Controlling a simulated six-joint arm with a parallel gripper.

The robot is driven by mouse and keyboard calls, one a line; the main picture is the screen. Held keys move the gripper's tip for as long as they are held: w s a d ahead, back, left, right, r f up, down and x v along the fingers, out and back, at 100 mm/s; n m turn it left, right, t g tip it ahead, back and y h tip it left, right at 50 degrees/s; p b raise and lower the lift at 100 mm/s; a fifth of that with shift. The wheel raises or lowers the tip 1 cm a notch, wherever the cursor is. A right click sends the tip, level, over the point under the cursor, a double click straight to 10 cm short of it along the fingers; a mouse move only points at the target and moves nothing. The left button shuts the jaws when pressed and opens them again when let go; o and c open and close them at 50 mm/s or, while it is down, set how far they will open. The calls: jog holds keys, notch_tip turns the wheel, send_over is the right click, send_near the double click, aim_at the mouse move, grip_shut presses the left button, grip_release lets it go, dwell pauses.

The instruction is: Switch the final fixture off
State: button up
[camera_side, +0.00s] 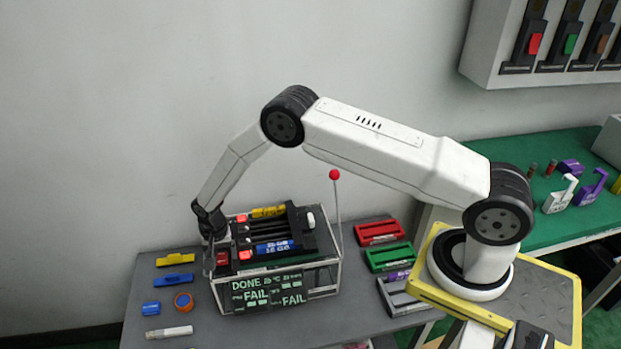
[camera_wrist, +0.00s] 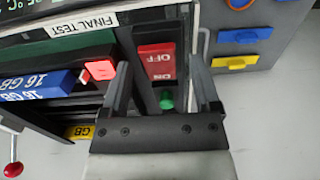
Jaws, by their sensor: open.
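The final fixture (camera_side: 325,277) is a box on the grey bench with a "FINAL TEST" label (camera_wrist: 68,28) in the wrist view. Its red switch (camera_wrist: 156,62), marked OFF and ON, shows upside down in the wrist view, between my fingers. A green lamp or button (camera_wrist: 167,100) sits beside the ON end. I cannot tell which way the switch is set. My gripper (camera_wrist: 158,75) is open and empty, its fingers on either side of the switch; contact cannot be judged. In the side view my gripper (camera_side: 210,228) is at the fixture's left end.
A blue 16 GB module (camera_side: 273,247) and a yellow module (camera_side: 268,211) sit in the fixture. A red-knobbed lever (camera_side: 334,175) rises at its right. A display (camera_side: 268,291) reads DONE and FAIL. Yellow and blue parts (camera_side: 174,278) lie left; red and green holders (camera_side: 380,232) lie right.

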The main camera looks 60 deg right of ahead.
aim_at(222, 260)
jog(key=shift+f, duration=0.1)
jog(key=shift+c, duration=0.2)
grip_shut()
jog(key=shift+s+t+h, duration=0.1)
jog(key=shift+t+h, duration=0.4)
jog(key=shift+o, duration=0.2)
grip_release()
jog(key=shift+a, duration=0.1)
jog(key=shift+s+a+r, duration=0.1)
jog(key=shift+r, duration=1.2)
jog(key=shift+s+a+r, duration=0.15)
jog(key=shift+r, duration=1.15)
jog(key=shift+s+a+r, duration=0.1)
jog(key=shift+r, duration=1.2)
